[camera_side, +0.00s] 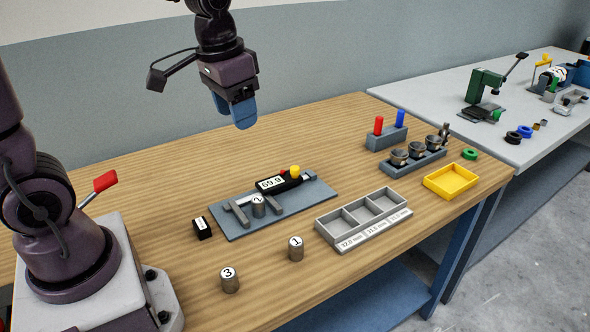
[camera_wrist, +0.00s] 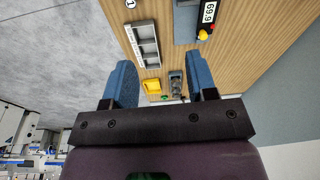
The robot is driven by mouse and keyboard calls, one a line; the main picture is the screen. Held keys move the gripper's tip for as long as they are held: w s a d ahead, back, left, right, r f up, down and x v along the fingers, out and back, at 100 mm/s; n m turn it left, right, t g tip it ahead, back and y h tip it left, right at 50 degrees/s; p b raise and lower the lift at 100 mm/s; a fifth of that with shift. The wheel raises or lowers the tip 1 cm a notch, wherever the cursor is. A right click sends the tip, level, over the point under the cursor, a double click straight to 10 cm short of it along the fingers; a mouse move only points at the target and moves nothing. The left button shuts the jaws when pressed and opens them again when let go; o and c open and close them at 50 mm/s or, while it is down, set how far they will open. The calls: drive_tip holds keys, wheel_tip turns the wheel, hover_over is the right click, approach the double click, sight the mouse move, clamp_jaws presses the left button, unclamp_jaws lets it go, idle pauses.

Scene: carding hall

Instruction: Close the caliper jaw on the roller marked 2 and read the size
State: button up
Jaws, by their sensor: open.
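The roller marked 2 (camera_side: 258,205) stands upright between the jaws of the caliper (camera_side: 279,184), which lies on a blue-grey plate (camera_side: 318,192). Whether both jaws touch the roller is unclear. The caliper has a display, a red part and a yellow knob (camera_side: 294,171); its digits are too small to read surely. Part of the caliper shows at the top of the wrist view (camera_wrist: 207,12), without the roller. My gripper (camera_side: 240,115) is open and empty, high above the table behind the caliper; its blue fingers stand apart in the wrist view (camera_wrist: 162,80).
Rollers 1 (camera_side: 296,248) and 3 (camera_side: 229,279) stand at the front. A labelled grey three-compartment tray (camera_side: 340,240) looks empty. A black block (camera_side: 202,228), yellow tray (camera_side: 451,194), rack of metal parts (camera_side: 417,164) and red and blue pegs in a holder (camera_side: 384,138) stand around.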

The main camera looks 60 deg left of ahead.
drive_tip(key=w+a+f+m+g, duration=0.2)
drive_tip(key=w+a+f, duration=0.35)
drive_tip(key=w, duration=0.25)
drive_tip(key=m, duration=0.8)
hover_over(296, 167)
wheel_tip(296, 167, down, 9)
wheel_tip(296, 167, down, 12)
drive_tip(key=shift+f, duration=0.15)
